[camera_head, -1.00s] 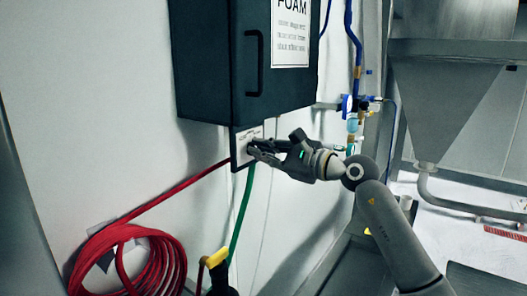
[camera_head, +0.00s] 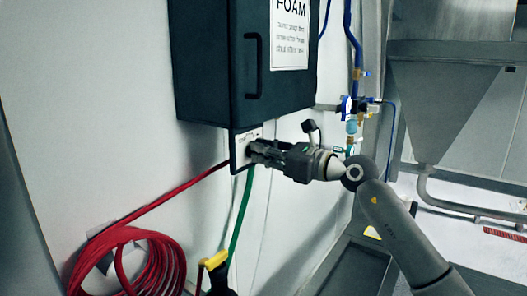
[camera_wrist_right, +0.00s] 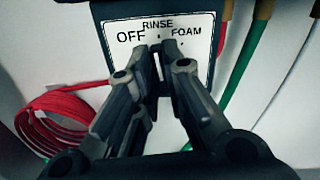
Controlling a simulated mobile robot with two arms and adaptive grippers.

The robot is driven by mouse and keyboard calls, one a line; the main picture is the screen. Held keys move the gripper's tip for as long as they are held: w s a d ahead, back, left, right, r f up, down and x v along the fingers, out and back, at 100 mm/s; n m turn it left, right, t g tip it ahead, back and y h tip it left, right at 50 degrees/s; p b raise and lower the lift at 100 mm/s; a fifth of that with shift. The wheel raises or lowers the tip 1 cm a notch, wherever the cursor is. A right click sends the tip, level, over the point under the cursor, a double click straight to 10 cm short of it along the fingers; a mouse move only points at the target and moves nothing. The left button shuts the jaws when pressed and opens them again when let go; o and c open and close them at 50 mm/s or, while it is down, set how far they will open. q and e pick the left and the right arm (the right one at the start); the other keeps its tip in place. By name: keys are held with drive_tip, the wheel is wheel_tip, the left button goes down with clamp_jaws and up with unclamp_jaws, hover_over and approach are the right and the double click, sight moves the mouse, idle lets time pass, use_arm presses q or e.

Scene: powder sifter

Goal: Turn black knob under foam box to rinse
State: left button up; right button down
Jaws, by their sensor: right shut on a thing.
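The dark foam box (camera_head: 215,65) hangs on the wall in the head view. A white plate (camera_head: 239,158) sits just below it. In the right wrist view the plate (camera_wrist_right: 117,56) reads OFF, RINSE and FOAM, with RINSE at the top middle. My right gripper (camera_head: 256,151) reaches the plate from the right. In the right wrist view its fingers (camera_wrist_right: 156,62) are closed together in front of the plate, around the black knob's place. The knob is mostly hidden between them, so its pointing direction cannot be told. My left gripper is out of view.
A red hose (camera_head: 150,262) is coiled on the wall at lower left. A green hose (camera_head: 241,215) hangs below the plate. A yellow and black handle (camera_head: 214,262) is at the bottom. Blue pipework (camera_head: 355,105) and a metal hopper (camera_head: 445,90) stand to the right.

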drive_tip(key=shift+m, duration=0.6)
drive_tip(key=c, duration=1.5)
unclamp_jaws()
drive_tip(key=shift+d, duration=0.15)
drive_tip(key=v, duration=1.1)
drive_tip(key=shift+s+d, duration=0.25)
drive_tip(key=shift+d, duration=0.05)
